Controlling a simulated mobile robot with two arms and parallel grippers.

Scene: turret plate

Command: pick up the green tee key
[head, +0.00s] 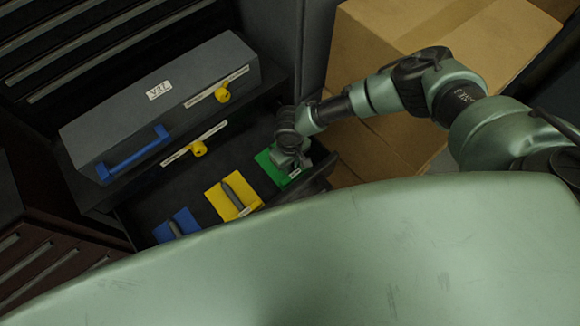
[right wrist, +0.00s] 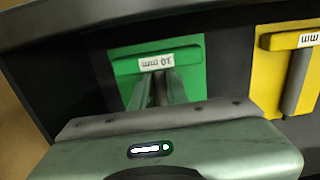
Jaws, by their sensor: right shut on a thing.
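My right gripper (head: 290,158) is down at the green pad (head: 267,166) in the open drawer. In the right wrist view its two fingers (right wrist: 163,88) reach onto the green pad (right wrist: 127,68), just below a white label (right wrist: 169,60) that seems to read 10 mm. I cannot tell whether the key is off the pad. My left gripper is not in view.
A grey case (head: 200,100) with a blue handle (head: 133,155) stands behind the drawer. Cardboard boxes (head: 385,50) stand at the right.

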